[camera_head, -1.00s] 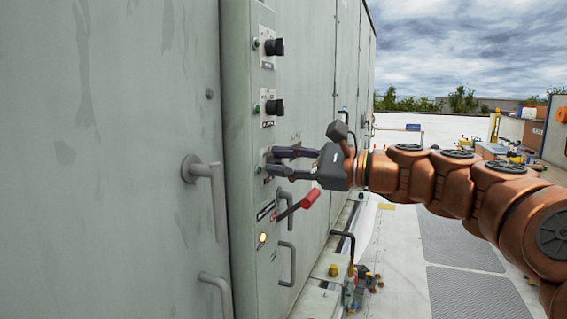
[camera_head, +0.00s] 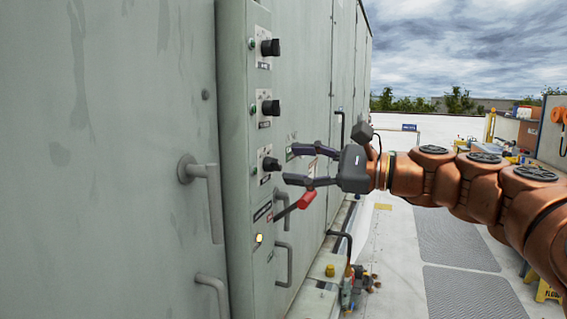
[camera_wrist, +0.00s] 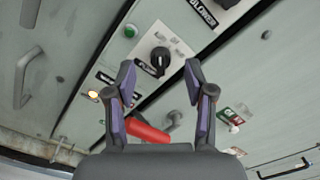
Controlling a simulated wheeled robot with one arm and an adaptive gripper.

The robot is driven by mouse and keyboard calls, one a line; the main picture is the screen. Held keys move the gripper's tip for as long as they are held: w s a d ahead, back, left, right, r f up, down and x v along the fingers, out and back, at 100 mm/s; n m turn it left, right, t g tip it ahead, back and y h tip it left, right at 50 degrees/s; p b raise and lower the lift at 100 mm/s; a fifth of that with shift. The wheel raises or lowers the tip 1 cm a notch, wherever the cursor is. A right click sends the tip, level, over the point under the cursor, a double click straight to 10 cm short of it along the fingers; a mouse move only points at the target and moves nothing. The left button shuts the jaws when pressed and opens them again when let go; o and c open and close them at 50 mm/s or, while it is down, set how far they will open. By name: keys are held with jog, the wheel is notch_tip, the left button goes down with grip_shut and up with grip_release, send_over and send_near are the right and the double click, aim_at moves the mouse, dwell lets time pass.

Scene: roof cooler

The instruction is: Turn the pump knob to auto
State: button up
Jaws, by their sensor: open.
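The pump knob (camera_head: 271,164) is the lowest of three black knobs on the grey cabinet's narrow panel. In the wrist view the pump knob (camera_wrist: 160,61) sits on a pale plate, above a dark label that appears to read PUMP.
A red-handled lever (camera_head: 307,199) sticks out just below my fingers. Two more black knobs (camera_head: 270,48) (camera_head: 270,108) are above. A lit lamp (camera_head: 258,239) and a bar handle (camera_head: 283,262) are below. A large door handle (camera_head: 205,190) is at left. Open roof lies right.

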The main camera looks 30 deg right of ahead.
jog(key=v, duration=0.7)
jog(key=shift+s+d, duration=0.2)
jog(key=shift+s, duration=0.15)
jog(key=shift+s, duration=0.1)
